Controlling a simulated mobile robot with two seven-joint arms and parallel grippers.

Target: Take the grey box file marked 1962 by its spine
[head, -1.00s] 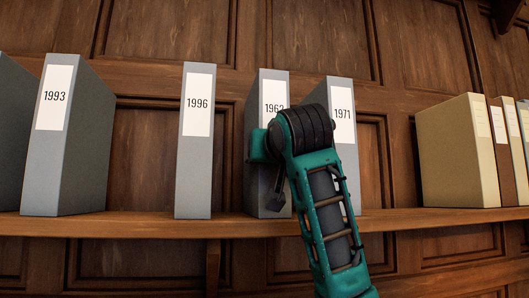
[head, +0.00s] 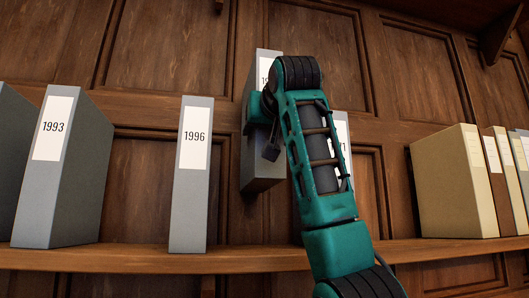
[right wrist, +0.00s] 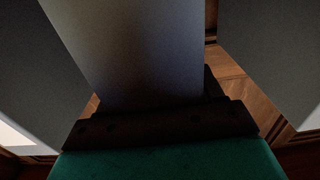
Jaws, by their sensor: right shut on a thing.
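The grey box file marked 1962 (head: 260,172) is up off the shelf in the head view, its lower end above the board. Only the start of its number shows; my arm hides the rest of the label. My right gripper (head: 262,122) is shut on its spine, about midway up, partly hidden behind my own wrist. In the right wrist view the file's grey face (right wrist: 135,50) rises from between the dark jaws (right wrist: 160,122). My left gripper is in neither view.
The grey 1996 file (head: 190,190) and 1993 file (head: 65,175) stand to the left on the wooden shelf (head: 130,260). The 1971 file (head: 343,185) stands close on the right, partly behind my arm. Cream files (head: 455,185) stand farther right.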

